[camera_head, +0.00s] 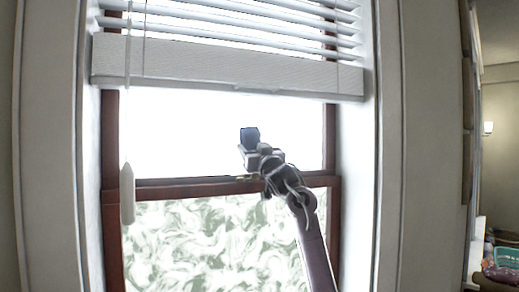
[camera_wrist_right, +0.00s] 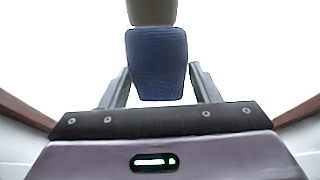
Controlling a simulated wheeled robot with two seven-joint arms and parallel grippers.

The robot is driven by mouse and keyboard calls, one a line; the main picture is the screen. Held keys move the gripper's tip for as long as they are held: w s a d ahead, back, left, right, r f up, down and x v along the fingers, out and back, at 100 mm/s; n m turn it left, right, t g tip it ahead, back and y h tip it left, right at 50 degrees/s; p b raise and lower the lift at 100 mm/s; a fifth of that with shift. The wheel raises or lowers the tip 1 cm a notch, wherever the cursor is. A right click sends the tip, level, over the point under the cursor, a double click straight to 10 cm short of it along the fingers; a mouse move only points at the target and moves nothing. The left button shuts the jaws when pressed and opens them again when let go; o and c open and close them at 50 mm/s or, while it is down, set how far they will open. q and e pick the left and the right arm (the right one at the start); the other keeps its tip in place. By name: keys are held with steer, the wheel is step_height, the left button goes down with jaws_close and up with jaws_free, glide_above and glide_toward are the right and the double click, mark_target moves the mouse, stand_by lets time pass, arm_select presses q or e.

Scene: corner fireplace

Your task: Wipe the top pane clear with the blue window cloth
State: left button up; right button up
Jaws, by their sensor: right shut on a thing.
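The top pane (camera_head: 180,135) is bright white, with no smears that I can make out. Its upper part is behind the blind. My right gripper (camera_head: 248,150) is in front of the top pane's lower middle, shut on the blue window cloth (camera_head: 250,133). In the right wrist view the cloth (camera_wrist_right: 157,65) is between the two fingers, with a grey-beige part (camera_wrist_right: 152,12) beyond it. I cannot tell whether the cloth touches the glass. My left gripper is not in view.
The bottom pane (camera_head: 190,240) is covered in whitish swirls. A white blind (camera_head: 225,65) hangs over the window top, and its wand (camera_head: 127,195) hangs at left. Brown frame bars (camera_head: 155,189) and white side walls border the panes. A teal basket (camera_head: 507,257) is at far right.

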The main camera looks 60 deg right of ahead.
steer(key=shift+w+a+f+p, duration=0.1)
steer(key=shift+w+a+p, duration=0.05)
steer(key=shift+w+a, duration=0.75)
steer(key=shift+w+a+r+p, duration=0.1)
steer(key=shift+w+a, duration=0.5)
steer(key=shift+a, duration=0.55)
steer(key=shift+w+a+f+p, duration=0.1)
steer(key=shift+w+a+p, duration=0.05)
steer(key=shift+w+a, duration=0.75)
steer(key=shift+w+a+p, duration=0.15)
steer(key=shift+w+a, duration=0.05)
steer(key=shift+a, duration=0.25)
steer(key=shift+w+a+p, duration=0.15)
steer(key=shift+w+a, duration=0.05)
steer(key=shift+a, duration=0.25)
steer(key=shift+w+a, duration=0.55)
steer(key=shift+a, duration=0.1)
steer(key=shift+s, duration=0.1)
steer(key=shift+s+a+f+b, duration=0.25)
steer(key=shift+s+a+b, duration=0.15)
steer(key=shift+b, duration=0.15)
steer(key=s+a, duration=0.1)
steer(key=s+b, duration=0.1)
steer(key=s+a+b, duration=0.1)
steer(key=shift+s+a+r, duration=0.25)
steer(key=shift+s+a, duration=0.05)
steer(key=shift+s, duration=0.1)
